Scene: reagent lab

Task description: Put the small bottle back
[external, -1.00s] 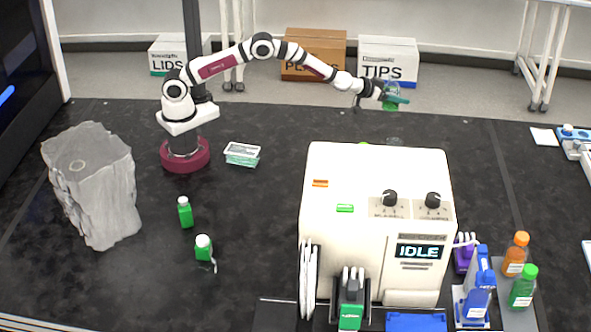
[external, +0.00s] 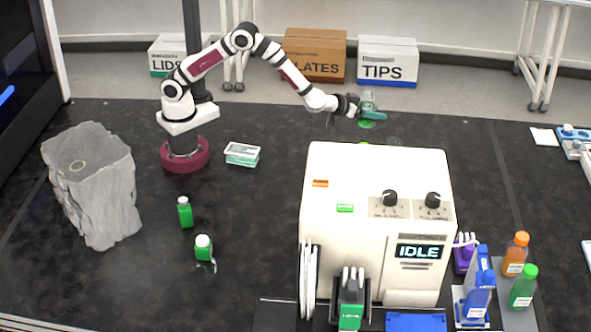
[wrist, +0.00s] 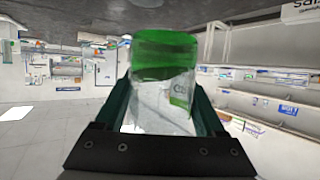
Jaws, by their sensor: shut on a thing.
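My gripper (external: 371,113) is shut on a small clear bottle (external: 368,100) and holds it in the air behind the white machine, above the far part of the bench. The bottle's body is clear and its lower end is green; I cannot tell whether that is a cap or liquid. In the wrist view the bottle (wrist: 163,100) sits between the two dark green fingers, with a label partly showing. Two small green bottles stand on the bench at left, one at the back (external: 185,213) and one with a white cap nearer the front (external: 203,248).
The white machine (external: 375,180) reads IDLE and fills the middle front. A grey rock-like block (external: 90,190) stands at left. A small stack of boxes (external: 242,154) lies near my base. Orange (external: 515,255) and green-capped (external: 523,288) bottles stand at right.

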